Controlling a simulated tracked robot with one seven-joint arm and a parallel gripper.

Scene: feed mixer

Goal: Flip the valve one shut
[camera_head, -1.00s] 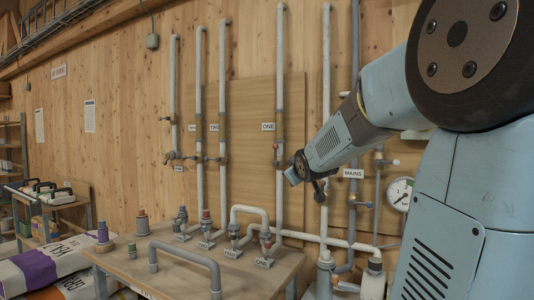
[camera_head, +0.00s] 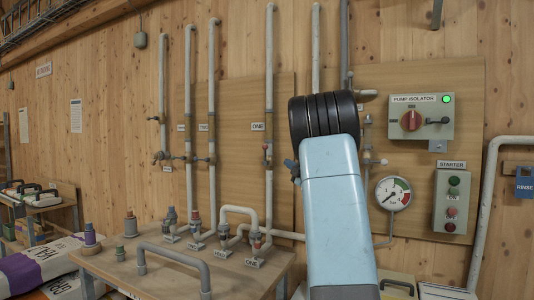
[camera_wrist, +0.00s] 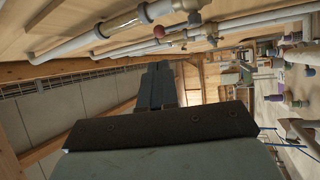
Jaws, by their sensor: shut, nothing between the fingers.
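The wall pipe labelled ONE (camera_head: 258,127) carries a valve with a small red part (camera_head: 266,147), left of my raised arm in the head view. A second ONE label (camera_head: 252,262) stands on the bench by a red-topped fitting (camera_head: 256,240). My gripper is mostly hidden behind my arm in the head view; only a small blue and dark part shows at the arm's left edge, right of the valve. In the wrist view my gripper (camera_wrist: 158,85) is shut and empty. A red knob (camera_wrist: 194,18) on a pipe lies above its fingers there, apart from them.
A pump isolator box (camera_head: 421,117) with a green light, a starter box (camera_head: 450,202) and a gauge (camera_head: 393,193) are on the wall at right. Pipes labelled TWO (camera_head: 203,127) stand left. A bench (camera_head: 170,265) with a grey handle-shaped pipe is below.

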